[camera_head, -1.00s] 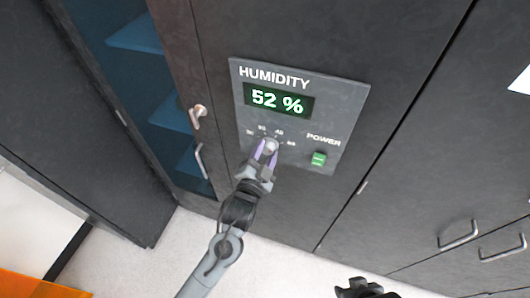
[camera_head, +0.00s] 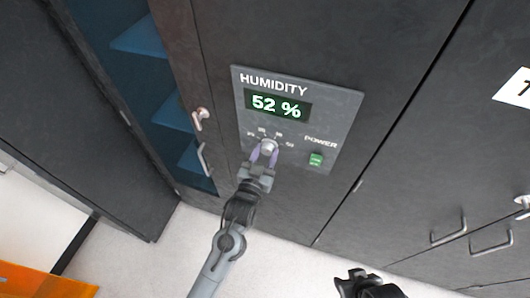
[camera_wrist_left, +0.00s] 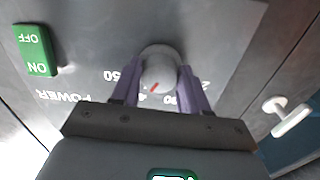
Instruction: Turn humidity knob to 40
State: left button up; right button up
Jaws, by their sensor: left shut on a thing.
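The humidity knob (camera_head: 268,146) is a light grey round dial on the grey humidity panel (camera_head: 335,115). The panel's display (camera_head: 278,104) reads 52 %. My left gripper (camera_head: 264,155) is shut on the knob, with its purple fingers on either side of it. In the left wrist view the knob (camera_wrist_left: 158,70) sits between the fingers, and a red pointer mark shows on its face. The scale numbers around it are partly hidden by the fingers. My right gripper (camera_head: 358,284) shows only as a dark part at the bottom edge, apart from the panel.
A green power switch (camera_head: 316,159) is right of the knob; it also shows in the left wrist view (camera_wrist_left: 35,50). Left of the panel are a cabinet door handle (camera_head: 202,159) and a small latch (camera_head: 200,116). Drawer handles (camera_head: 448,232) are at lower right.

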pick_arm(q)
jog(key=shift+f+n, duration=0.2)
jog(key=shift+n, duration=0.1)
jog(key=o, duration=0.9)
jog(key=shift+o, duration=0.7)
jog(key=shift+w+r, duration=0.15)
jog(key=v, duration=1.1)
